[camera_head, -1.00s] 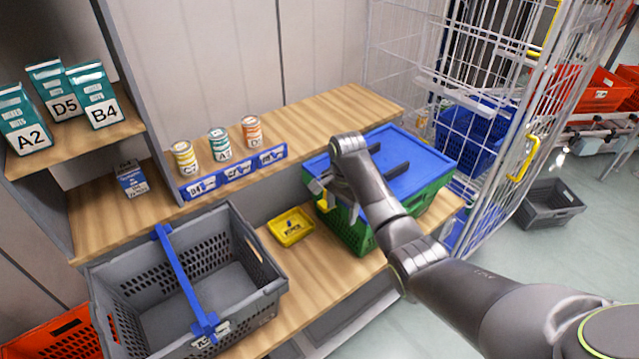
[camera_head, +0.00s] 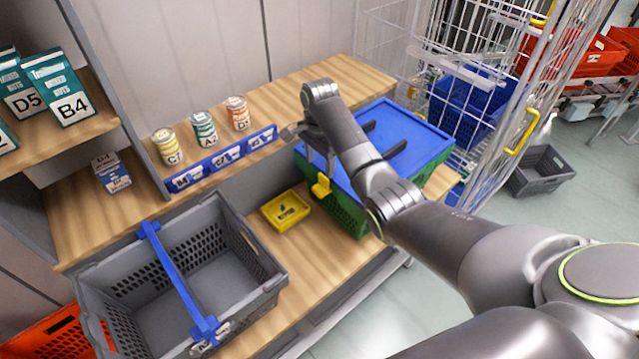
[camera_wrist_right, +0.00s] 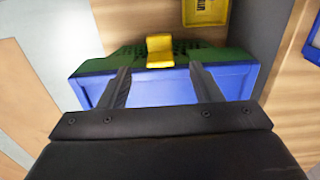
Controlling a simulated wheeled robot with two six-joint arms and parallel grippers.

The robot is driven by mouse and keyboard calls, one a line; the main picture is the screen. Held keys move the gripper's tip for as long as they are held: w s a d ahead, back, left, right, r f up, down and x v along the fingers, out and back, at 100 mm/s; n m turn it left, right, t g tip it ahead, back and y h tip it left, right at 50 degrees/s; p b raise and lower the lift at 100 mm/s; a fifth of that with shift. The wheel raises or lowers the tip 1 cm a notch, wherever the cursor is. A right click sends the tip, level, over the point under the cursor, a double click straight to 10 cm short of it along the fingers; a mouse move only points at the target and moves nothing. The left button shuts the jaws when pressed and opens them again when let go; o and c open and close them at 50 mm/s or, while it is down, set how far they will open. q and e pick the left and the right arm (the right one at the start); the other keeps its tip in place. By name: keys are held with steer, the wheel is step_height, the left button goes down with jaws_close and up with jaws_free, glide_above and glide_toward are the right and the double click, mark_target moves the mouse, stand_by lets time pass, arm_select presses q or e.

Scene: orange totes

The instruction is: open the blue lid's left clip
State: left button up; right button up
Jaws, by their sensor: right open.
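The blue lid (camera_head: 408,127) lies on a green tote (camera_head: 345,212) on the lower wooden shelf. The yellow left clip (camera_head: 321,186) is on the tote's near-left side and appears to stick outward from the wall. In the right wrist view the clip (camera_wrist_right: 160,50) lies over the green rim, beyond the edge of the blue lid (camera_wrist_right: 160,88). My right gripper (camera_head: 308,150) is above the lid's left edge, open and empty. Its fingers (camera_wrist_right: 160,75) point toward the clip, one to each side and apart from it. My left gripper is out of view.
A yellow tray (camera_head: 286,211) sits left of the tote. A grey basket (camera_head: 255,262) with a blue handle stands further left. Cans (camera_head: 204,128) and blue label strips (camera_head: 226,155) line the upper shelf. A wire cage (camera_head: 480,70) stands right of the tote.

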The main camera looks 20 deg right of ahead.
mark_target(320, 189)
step_height(320, 189, down, 8)
steer(key=shift+s+f, duration=0.1)
steer(key=shift+f, duration=0.5)
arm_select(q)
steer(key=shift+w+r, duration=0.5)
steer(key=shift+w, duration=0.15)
arm_select(e)
steer(key=shift+c, duration=0.7)
steer(key=c, duration=0.9)
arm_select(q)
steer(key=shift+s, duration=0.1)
arm_select(e)
steer(key=shift+o, duration=0.2)
